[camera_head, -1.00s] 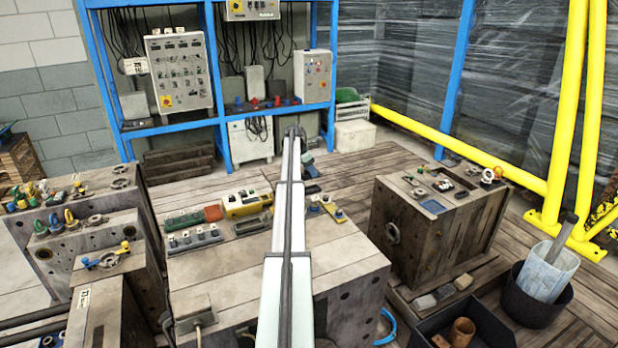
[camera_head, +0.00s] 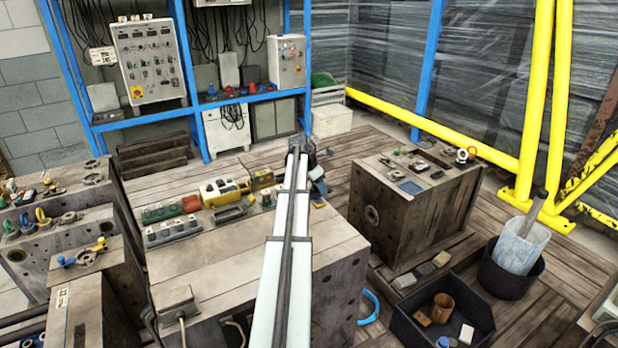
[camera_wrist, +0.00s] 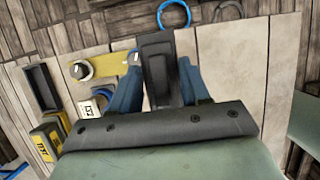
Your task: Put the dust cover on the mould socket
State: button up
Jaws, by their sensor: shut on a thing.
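In the wrist view my gripper (camera_wrist: 158,88) has blue fingers closed on a dark grey, flat-sided piece, seemingly the dust cover (camera_wrist: 158,55). It stands up between the fingers, over the wooden-topped block. A yellow plate (camera_wrist: 112,66) lies to the left of the fingers, partly hidden by them. On it is a round grey ring-shaped part (camera_wrist: 80,70), possibly the mould socket; I cannot tell for certain.
A dark open tray (camera_wrist: 42,88) and a yellow labelled box (camera_wrist: 47,138) lie left of the plate. A blue loop (camera_wrist: 174,12) is at the block's far edge. The block's top (camera_head: 245,265) has bare room. A black bin (camera_head: 440,318) stands on the floor at right.

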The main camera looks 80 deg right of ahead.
jog(key=s+a, duration=0.3)
jog(key=w+a, duration=0.4)
jog(key=w, duration=0.8)
jog(key=w+a+r, duration=0.1)
jog(key=w+a, duration=0.2)
jog(key=w, duration=0.9)
jog(key=w+a, duration=0.4)
jog(key=w, duration=0.7)
jog(key=shift+w+d+f, duration=0.1)
jog(key=shift+d+f, duration=0.05)
jog(key=shift+f, duration=1.15)
jog(key=shift+d+f, duration=0.1)
jog(key=shift+f, duration=1.15)
jog(key=shift+f, duration=0.9)
jog(key=o, duration=1.5)
jog(key=shift+o, duration=0.2)
jog(key=shift+r, duration=0.15)
